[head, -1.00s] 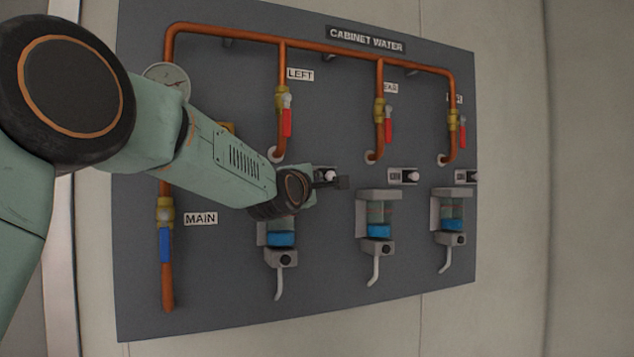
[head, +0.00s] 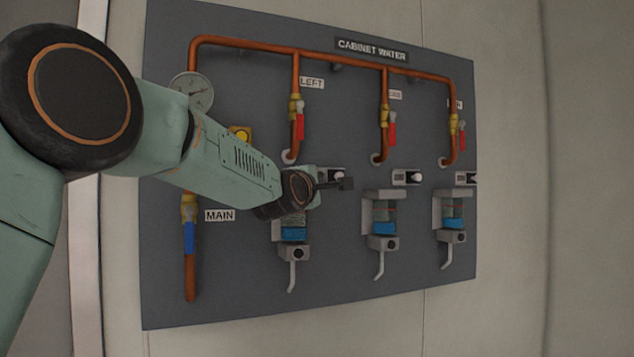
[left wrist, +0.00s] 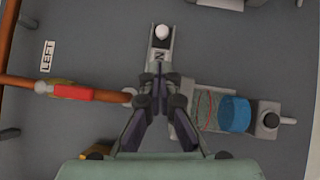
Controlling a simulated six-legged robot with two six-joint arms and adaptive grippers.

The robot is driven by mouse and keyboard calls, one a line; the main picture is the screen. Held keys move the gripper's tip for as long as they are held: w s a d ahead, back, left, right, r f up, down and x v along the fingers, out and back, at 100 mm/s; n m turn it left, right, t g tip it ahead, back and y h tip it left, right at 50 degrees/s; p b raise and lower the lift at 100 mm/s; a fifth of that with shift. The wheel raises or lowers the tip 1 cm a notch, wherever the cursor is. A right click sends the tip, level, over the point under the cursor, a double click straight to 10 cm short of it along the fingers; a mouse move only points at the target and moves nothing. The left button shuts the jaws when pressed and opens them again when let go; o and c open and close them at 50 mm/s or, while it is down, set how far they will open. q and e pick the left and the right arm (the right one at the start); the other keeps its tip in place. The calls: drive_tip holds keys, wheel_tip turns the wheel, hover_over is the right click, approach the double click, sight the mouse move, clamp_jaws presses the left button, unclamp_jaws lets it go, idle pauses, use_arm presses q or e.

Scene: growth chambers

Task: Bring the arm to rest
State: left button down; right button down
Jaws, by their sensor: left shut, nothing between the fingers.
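My left arm comes in from the left of the head view and crosses the front of the grey board. My left gripper (head: 347,183) is shut and empty, in front of the board near the left column's small switch plate with a white knob (head: 337,175). In the left wrist view the shut fingers (left wrist: 160,75) point at that switch plate (left wrist: 161,45); I cannot tell whether they touch it. My forearm and wrist partly hide the left canister (head: 294,222). My right gripper is not in view.
The "CABINET WATER" board (head: 240,290) carries copper pipes (head: 340,64), red levers (head: 300,126), a blue main lever (head: 190,238) and a gauge (head: 191,91). The middle canister (head: 383,214) and right canister (head: 452,210) stick out. The wall at right (head: 510,180) is bare.

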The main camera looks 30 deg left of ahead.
use_arm(q)
drive_tip(key=s+d+f+m+g+h+b, duration=0.1)
drive_tip(key=s+d+f+m+g+b, duration=0.25)
drive_tip(key=f, duration=1.35)
drive_tip(key=s+d+f+m+g+h+b, duration=0.15)
drive_tip(key=s+f+m, duration=0.45)
drive_tip(key=f, duration=1.1)
drive_tip(key=s+d+f+m+g+b, duration=0.25)
drive_tip(key=f+m, duration=0.45)
drive_tip(key=f, duration=0.9)
drive_tip(key=s+d+f+m+g+b, duration=0.1)
drive_tip(key=s+f+m+g+b, duration=0.15)
drive_tip(key=s+f, duration=0.75)
drive_tip(key=s+d+f+m+g+b, duration=0.1)
drive_tip(key=s+d+f+g+b, duration=0.15)
drive_tip(key=s+f, duration=0.7)
drive_tip(key=s+f+g+b, duration=0.6)
drive_tip(key=s+f+b, duration=0.2)
drive_tip(key=s+f, duration=1.1)
drive_tip(key=s, duration=0.3)
drive_tip(key=shift+d+f+m, duration=0.2)
drive_tip(key=shift+f+m, duration=0.1)
drive_tip(key=shift+m, duration=0.1)
